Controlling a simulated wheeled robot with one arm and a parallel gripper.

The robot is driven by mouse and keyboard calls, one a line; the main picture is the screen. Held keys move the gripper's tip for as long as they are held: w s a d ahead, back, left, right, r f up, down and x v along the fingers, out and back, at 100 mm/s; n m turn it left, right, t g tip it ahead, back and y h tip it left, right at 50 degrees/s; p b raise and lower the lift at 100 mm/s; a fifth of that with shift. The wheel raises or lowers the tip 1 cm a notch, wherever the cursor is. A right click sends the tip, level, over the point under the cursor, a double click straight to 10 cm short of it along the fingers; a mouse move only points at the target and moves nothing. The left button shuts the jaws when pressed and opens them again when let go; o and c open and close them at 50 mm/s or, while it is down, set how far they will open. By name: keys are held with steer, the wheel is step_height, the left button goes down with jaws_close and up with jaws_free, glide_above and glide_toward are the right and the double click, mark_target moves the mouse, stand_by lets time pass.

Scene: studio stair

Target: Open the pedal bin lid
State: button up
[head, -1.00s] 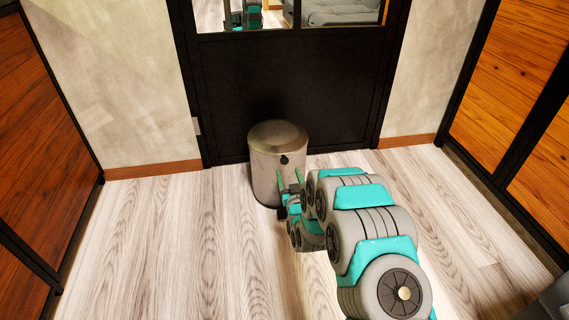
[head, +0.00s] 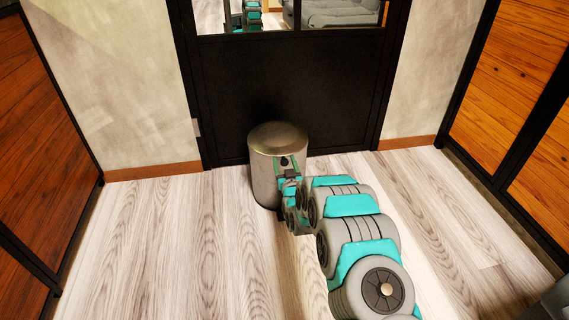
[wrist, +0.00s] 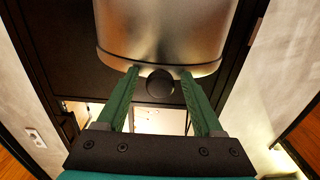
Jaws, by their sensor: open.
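The pedal bin (head: 264,178) is a brushed metal cylinder standing on the floor against the black door. Its domed lid (head: 277,134) is down. A small dark knob (head: 284,161) sits on its front near the top. My gripper (head: 289,170) is at the front of the bin, by the knob. In the wrist view the bin body (wrist: 165,30) fills the top, and the round black knob (wrist: 160,83) lies between the two green fingers of my gripper (wrist: 159,72). The fingers are apart, with visible space on both sides of the knob. Contact with the bin cannot be told.
The black door (head: 345,110) with glass panes stands right behind the bin. Pale walls flank it, and wood panels (head: 510,95) line both sides. The wood-look floor (head: 170,240) is clear to the left of the bin. A white socket (wrist: 36,137) shows on the wall.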

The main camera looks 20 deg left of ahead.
jaws_close()
stand_by(0.5)
stand_by(0.9)
